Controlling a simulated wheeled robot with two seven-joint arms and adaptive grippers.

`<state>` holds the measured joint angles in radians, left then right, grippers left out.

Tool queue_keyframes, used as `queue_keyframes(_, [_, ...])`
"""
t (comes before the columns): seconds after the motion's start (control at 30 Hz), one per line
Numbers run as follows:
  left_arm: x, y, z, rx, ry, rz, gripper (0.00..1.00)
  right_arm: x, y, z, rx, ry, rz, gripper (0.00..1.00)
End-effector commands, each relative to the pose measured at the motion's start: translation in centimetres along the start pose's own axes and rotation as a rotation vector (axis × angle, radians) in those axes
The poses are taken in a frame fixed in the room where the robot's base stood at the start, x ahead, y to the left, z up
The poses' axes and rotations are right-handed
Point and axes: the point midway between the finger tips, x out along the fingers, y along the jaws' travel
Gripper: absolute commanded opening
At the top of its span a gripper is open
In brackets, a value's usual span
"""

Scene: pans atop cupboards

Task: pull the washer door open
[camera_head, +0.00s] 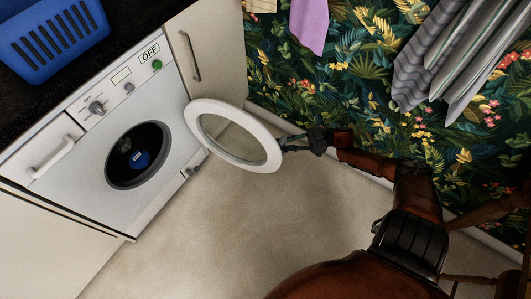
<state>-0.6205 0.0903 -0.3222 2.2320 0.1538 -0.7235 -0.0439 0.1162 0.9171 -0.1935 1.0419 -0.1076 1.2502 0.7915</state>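The white washer (176,105) stands at the left under a dark counter. Its round door (270,146), a white ring with a clear centre, is swung well out to the right, away from the dark drum opening (124,146). A blue item (140,159) shows inside the drum. My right gripper (287,144) is at the door's outer right edge and appears to touch the rim. Its fingers are too small and dark to tell whether they are shut on it. My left gripper is not in view.
A blue basket (45,40) sits on the counter (95,62). A pale cupboard (215,45) stands right of the washer. Cloths (310,22) hang against the leafy patterned wall (350,65). The floor (215,225) before the washer is clear.

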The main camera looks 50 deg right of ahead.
Motion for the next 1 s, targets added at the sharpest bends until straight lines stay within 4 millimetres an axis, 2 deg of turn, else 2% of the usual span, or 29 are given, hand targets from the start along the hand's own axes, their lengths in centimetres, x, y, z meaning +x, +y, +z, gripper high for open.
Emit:
queue_keyframes(0.03, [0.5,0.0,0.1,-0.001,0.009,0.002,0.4,-1.0,0.2,0.8,0.008,-0.015,0.007,0.0])
queue_keyframes(0.1, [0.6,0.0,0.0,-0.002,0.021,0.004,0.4,-1.4,0.4,0.6,0.007,-0.013,0.009,0.0])
queue_keyframes(0.4, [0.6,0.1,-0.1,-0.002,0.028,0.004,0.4,-1.5,0.5,0.4,0.005,-0.01,0.011,0.0])
queue_keyframes(0.43, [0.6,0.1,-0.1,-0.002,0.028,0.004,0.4,-1.5,0.5,0.4,0.005,-0.01,0.011,0.16])
queue_keyframes(0.5, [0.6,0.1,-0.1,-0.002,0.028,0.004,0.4,-1.4,0.5,0.3,0.005,-0.009,0.01,0.21])
queue_keyframes(0.8, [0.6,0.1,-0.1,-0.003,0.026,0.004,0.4,-1.2,0.6,0.1,0.002,-0.005,0.007,0.21])
queue_keyframes(0.87, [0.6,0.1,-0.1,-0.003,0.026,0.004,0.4,-1.6,0.7,0.1,0.002,-0.006,0.008,0.21])
queue_keyframes(1.0, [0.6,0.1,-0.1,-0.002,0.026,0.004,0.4,-3.5,0.7,0.1,0.002,-0.007,0.01,0.21])
